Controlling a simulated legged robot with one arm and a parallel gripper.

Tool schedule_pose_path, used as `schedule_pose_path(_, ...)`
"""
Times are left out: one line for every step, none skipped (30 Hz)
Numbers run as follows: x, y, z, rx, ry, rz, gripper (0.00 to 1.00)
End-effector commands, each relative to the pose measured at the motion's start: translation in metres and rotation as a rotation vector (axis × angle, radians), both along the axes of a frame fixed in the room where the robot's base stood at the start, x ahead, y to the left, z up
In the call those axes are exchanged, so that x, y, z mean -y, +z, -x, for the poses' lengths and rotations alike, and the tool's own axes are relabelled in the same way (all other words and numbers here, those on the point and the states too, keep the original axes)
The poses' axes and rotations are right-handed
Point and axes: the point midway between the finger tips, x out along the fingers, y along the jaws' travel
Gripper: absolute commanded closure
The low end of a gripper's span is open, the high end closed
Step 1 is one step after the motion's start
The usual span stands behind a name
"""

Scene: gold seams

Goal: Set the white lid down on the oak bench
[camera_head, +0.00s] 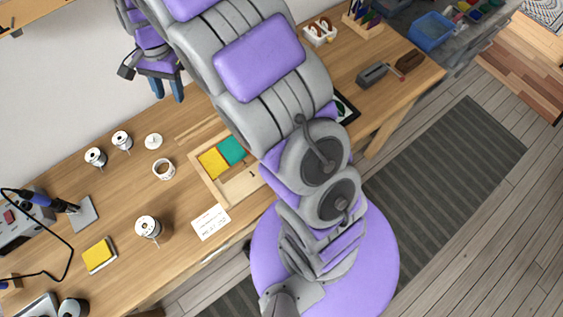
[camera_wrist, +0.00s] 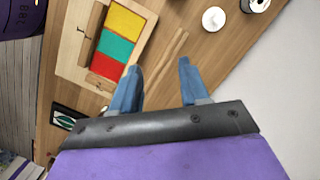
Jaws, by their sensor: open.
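The white lid (camera_head: 153,141), a small pale disc with a raised middle, lies on the oak bench (camera_head: 120,185), just behind an open white jar (camera_head: 163,169). In the wrist view the lid (camera_wrist: 213,18) shows near the top, on bare wood (camera_wrist: 235,55). My gripper (camera_head: 168,98) has blue fingers and hangs above the rear side of the bench. In the wrist view the fingertips (camera_wrist: 159,68) are spread wide, with nothing between them. The lid is clear of both fingers.
A wooden tray (camera_head: 202,182) holds yellow, green and red blocks. Several spools (camera_head: 147,228) stand on the left part of the bench. A white card (camera_head: 211,222) lies at the front edge. A soldering iron (camera_head: 45,200) is at far left. A blue bin (camera_head: 431,31) is at upper right.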

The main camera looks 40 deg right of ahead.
Motion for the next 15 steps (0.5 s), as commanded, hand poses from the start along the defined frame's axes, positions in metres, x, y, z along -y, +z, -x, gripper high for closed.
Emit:
schedule_pose_path(0.008,0.012,0.016,0.009,0.031,0.005,0.55)
schedule_pose_path(0.013,0.017,0.026,0.009,0.053,0.009,0.55)
schedule_pose_path(0.019,0.025,0.038,0.017,0.083,0.013,0.55)
schedule_pose_path(0.023,0.029,0.048,0.018,0.105,0.015,0.55)
schedule_pose_path(0.028,0.033,0.058,0.019,0.129,0.019,0.55)
schedule_pose_path(0.033,0.040,0.071,0.024,0.159,0.022,0.55)
schedule_pose_path(0.037,0.043,0.081,0.026,0.183,0.024,0.55)
schedule_pose_path(0.041,0.047,0.092,0.027,0.207,0.026,0.55)
schedule_pose_path(0.046,0.051,0.107,0.028,0.239,0.029,0.55)
schedule_pose_path(0.050,0.054,0.117,0.031,0.263,0.031,0.55)
schedule_pose_path(0.053,0.057,0.128,0.033,0.286,0.032,0.55)
schedule_pose_path(0.058,0.060,0.143,0.031,0.320,0.035,0.55)
schedule_pose_path(0.061,0.062,0.153,0.034,0.345,0.035,0.55)
schedule_pose_path(0.065,0.065,0.164,0.037,0.369,0.037,0.55)
schedule_pose_path(0.069,0.066,0.180,0.034,0.403,0.038,0.55)
